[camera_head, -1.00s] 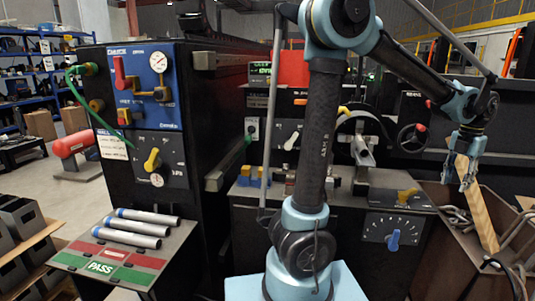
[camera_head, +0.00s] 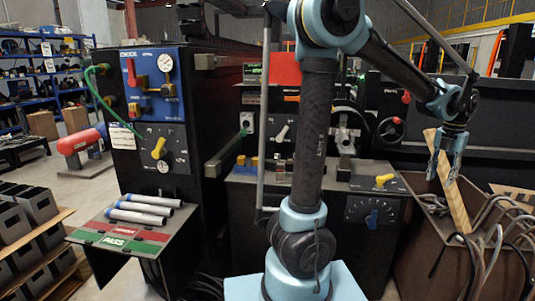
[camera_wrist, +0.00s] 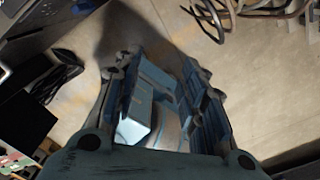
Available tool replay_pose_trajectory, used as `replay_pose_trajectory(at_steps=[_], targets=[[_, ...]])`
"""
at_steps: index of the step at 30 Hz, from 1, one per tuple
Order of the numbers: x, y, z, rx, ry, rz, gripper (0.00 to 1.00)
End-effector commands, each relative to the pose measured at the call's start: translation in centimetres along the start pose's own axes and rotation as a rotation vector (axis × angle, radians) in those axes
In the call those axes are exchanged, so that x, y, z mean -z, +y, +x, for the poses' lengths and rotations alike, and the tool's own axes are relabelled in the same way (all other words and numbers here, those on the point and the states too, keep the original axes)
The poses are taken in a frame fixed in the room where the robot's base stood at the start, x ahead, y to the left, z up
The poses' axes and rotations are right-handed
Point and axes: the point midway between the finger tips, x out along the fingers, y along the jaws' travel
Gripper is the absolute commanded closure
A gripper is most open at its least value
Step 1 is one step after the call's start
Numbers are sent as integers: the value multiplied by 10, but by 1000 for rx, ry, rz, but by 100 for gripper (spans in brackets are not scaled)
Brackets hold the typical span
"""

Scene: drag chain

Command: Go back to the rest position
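My gripper (camera_head: 445,166) hangs at the right in the camera_head view, fingers pointing down and spread apart with a gap. It is in front of a wooden plank (camera_head: 459,205) that stands tilted in a brown bin (camera_head: 412,218); I see no grip on the plank. In the camera_wrist view the two fingers of my gripper (camera_wrist: 166,72) are also apart. A light blue and white part shows between them, probably my own base further below, and nothing looks held. My arm stands upright in the middle and reaches to the right.
A black machine with a blue panel (camera_head: 153,85) stands left. Several grey tubes (camera_head: 138,212) lie on a PASS table (camera_head: 100,228). A black machine with a yellow lever (camera_head: 385,180) stands behind my arm. Cables (camera_head: 500,220) fill the bin. Grey crates (camera_head: 38,206) are far left.

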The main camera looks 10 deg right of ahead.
Motion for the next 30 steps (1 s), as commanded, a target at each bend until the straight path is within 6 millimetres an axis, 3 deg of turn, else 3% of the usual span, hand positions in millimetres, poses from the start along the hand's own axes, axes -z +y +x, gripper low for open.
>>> replay_pose_trajectory(at_steps=[8, 14, 21, 30], targets=[[19, 48, -6, -2, -14, -273, 62], [46, 104, -9, 3, -30, -605, 62], [99, 179, -7, 17, -55, -1137, 62], [177, 248, 4, 45, -87, -1801, 62]])
